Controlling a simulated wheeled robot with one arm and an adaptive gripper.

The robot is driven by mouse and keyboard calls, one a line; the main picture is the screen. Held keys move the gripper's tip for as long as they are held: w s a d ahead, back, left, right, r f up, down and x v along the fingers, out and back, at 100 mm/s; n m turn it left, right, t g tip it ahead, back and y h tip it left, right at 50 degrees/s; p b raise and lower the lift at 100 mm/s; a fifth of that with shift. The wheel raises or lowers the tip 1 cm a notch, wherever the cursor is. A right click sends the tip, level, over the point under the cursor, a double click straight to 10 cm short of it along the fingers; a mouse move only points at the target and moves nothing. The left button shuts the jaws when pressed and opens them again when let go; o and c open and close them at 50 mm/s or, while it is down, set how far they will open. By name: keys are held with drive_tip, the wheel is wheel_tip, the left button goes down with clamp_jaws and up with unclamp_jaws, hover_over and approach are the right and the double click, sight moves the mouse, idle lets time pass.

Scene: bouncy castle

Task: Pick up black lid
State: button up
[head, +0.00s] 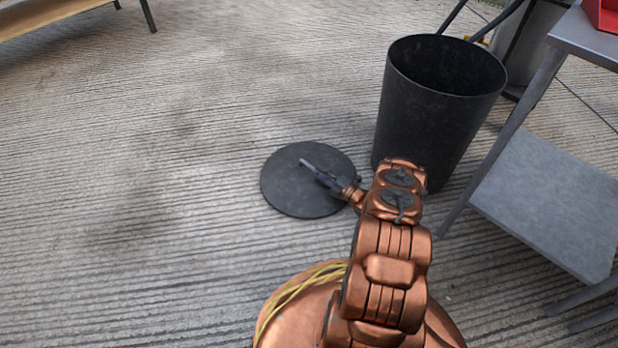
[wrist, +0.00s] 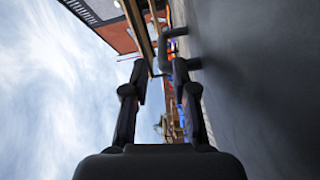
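The black lid (head: 287,192) is a round dark disc lying flat on the ground beside the black bin in the head view. In the wrist view its dark top (wrist: 265,80) fills the right side, and its bent handle (wrist: 176,33) stands out from it. My gripper (head: 318,172) is low over the lid, reaching in from the right. In the wrist view my gripper (wrist: 160,75) has its two fingers apart, with the handle ahead of and partly between the fingertips. I cannot tell whether a finger touches the handle.
The open black bin (head: 432,125) stands upright just right of the lid. A grey metal table with a lower shelf (head: 550,200) is at the right, with a red item (head: 603,14) on top. A wooden bench (head: 50,12) is at top left. The ground to the left is clear.

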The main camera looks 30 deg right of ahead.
sight(312, 168)
drive_tip(key=b+x, duration=0.3)
drive_tip(key=shift+w+a+f, duration=0.2)
drive_tip(key=shift+w+f, duration=0.05)
drive_tip(key=shift+f, duration=0.05)
drive_tip(key=shift+w+a+r, duration=0.1)
drive_tip(key=shift+w+r, duration=0.1)
drive_tip(key=shift+w, duration=0.45)
clamp_jaws()
